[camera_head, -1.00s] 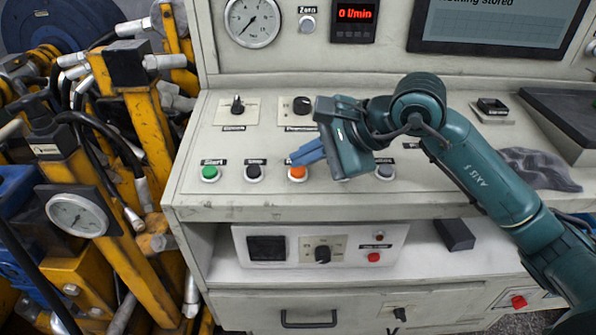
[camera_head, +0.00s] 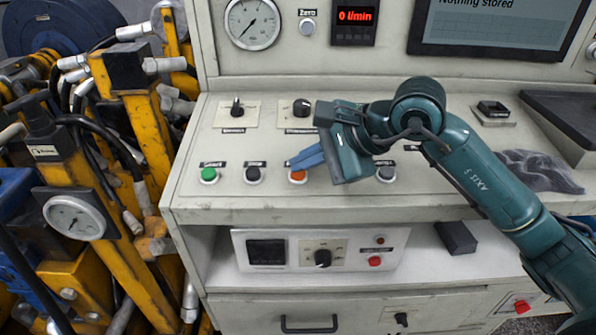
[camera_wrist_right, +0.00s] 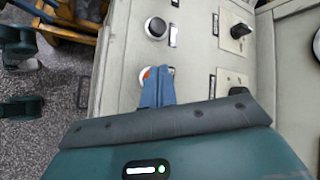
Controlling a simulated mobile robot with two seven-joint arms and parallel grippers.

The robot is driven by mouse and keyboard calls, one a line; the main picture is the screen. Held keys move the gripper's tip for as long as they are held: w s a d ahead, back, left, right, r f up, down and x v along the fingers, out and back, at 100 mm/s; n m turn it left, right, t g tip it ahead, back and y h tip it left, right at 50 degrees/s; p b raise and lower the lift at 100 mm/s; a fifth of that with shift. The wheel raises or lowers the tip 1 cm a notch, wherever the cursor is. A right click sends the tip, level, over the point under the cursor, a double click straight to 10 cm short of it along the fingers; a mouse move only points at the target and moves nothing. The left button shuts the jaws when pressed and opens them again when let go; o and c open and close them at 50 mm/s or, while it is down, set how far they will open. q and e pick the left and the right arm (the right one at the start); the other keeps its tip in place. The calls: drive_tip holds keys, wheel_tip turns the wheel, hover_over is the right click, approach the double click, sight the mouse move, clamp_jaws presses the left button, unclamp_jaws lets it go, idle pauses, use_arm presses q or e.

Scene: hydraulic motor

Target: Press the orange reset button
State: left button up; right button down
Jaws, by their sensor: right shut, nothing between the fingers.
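The orange reset button (camera_head: 298,176) is on the sloping top of the grey control panel, in a row of buttons. My right gripper (camera_head: 293,162) is shut and empty, its blue fingers right at the orange button's upper edge in the head view. In the right wrist view the closed blue fingers (camera_wrist_right: 163,71) overlap the button, and only a sliver of orange (camera_wrist_right: 146,72) shows beside the tips. Whether the tips touch the button is hidden.
A green button (camera_head: 209,175) and a black button (camera_head: 253,175) sit left of the orange one; another black button (camera_head: 386,174) is to the right. Knobs (camera_head: 302,108) stand behind. Yellow hydraulic equipment (camera_head: 150,140) crowds the left side.

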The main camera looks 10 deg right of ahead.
sight(305, 186)
drive_tip(key=shift+f, duration=0.2)
drive_tip(key=shift+r, duration=0.1)
idle(0.4)
drive_tip(key=shift+s+r, duration=0.1)
drive_tip(key=shift+r, duration=0.6)
drive_tip(key=r+p, duration=0.2)
drive_tip(key=r, duration=0.1)
drive_tip(key=r+p, duration=0.1)
drive_tip(key=r, duration=0.1)
drive_tip(key=shift+s, duration=0.4)
idle(0.4)
